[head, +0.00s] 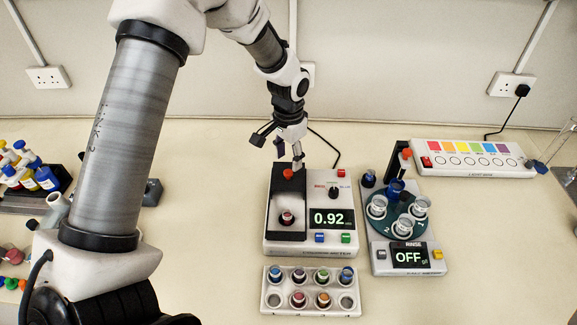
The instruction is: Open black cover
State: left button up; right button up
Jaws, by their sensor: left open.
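The white meter (344,243) has a black panel on its left side, with a display reading 0.92. I take the rear part of this panel, with a red knob (288,174), for the black cover (283,188). In front of it a vial with reddish contents (287,217) shows uncovered in the black area. I cannot tell clearly where the cover's edge lies. My left gripper (279,150) is open, its fingers spread just above and behind the red knob, with no clear contact. My right gripper is not in view.
A white rack (312,308) with several coloured vials stands in front of the meter. A rinse unit (408,258) with a round holder and display reading OFF stands to the right. A colour strip box (470,147) lies behind it. Bottles (42,176) stand at the left.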

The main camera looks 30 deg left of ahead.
aim_at(289, 173)
pick_arm(q)
notch_tip(289, 173, up, 7)
jog(key=shift+r, duration=0.2)
jog(key=shift+d, duration=0.1)
